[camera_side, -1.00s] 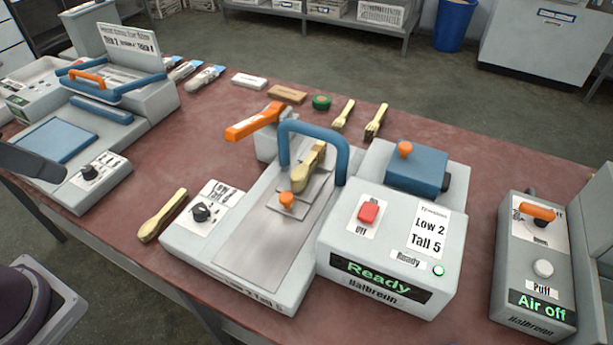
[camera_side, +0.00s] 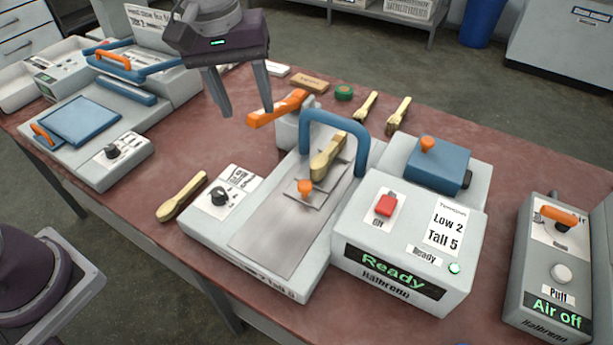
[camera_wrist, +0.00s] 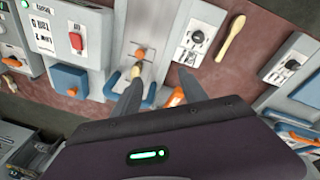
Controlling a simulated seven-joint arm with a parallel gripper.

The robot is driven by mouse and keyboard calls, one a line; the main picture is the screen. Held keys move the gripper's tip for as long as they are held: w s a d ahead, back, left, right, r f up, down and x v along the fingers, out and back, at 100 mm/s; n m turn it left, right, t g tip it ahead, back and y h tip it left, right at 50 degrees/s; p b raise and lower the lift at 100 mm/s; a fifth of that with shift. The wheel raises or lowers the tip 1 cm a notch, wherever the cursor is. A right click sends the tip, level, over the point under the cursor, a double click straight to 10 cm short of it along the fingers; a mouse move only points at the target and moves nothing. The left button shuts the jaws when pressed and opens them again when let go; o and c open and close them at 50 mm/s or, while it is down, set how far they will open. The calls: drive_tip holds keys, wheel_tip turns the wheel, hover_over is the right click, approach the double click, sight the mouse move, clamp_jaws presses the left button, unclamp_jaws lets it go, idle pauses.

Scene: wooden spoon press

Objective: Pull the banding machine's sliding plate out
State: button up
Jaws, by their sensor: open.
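The banding machine (camera_side: 205,235) stands mid-table, with a blue arch (camera_side: 360,155) over its bed. Its sliding plate (camera_side: 318,201) is a small grey plate on the long metal bed, with an upright orange knob (camera_side: 305,188) at its near end. A wooden spoon (camera_side: 326,165) lies on it under the arch. My gripper (camera_side: 247,112) is open and empty, fingers down, behind and left of the knob, beside an orange lever (camera_side: 278,108). In the wrist view the knob (camera_wrist: 140,54) shows beyond my fingers (camera_wrist: 158,77); the plate is partly hidden there.
The "Ready" control box (camera_side: 410,275) borders the bed on the right. A loose spoon (camera_side: 182,197) lies left of the machine. Another machine (camera_side: 80,120) stands at left and an "Air off" box (camera_side: 550,280) at right. The bed's near part is clear.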

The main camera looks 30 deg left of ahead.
sight(305, 183)
drive_tip(key=w+d+f+n, duration=0.1)
drive_tip(key=w+d+f, duration=0.1)
drive_tip(key=f, duration=0.2)
drive_tip(key=w+d+f+g, duration=0.1)
drive_tip(key=w+d+f, duration=0.1)
drive_tip(key=f, duration=0.2)
drive_tip(key=w+d+f+n, duration=0.1)
drive_tip(key=w+d+f, duration=0.1)
drive_tip(key=f, duration=0.2)
drive_tip(key=shift+d+f+n+g+y, duration=0.1)
drive_tip(key=shift+d+n+g+y, duration=0.1)
drive_tip(key=shift+n+g+y, duration=0.1)
drive_tip(key=f, duration=0.8)
drive_tip(key=shift+d+f, duration=0.2)
drive_tip(key=shift+d, duration=0.05)
clamp_jaws()
drive_tip(key=shift+w, duration=0.1)
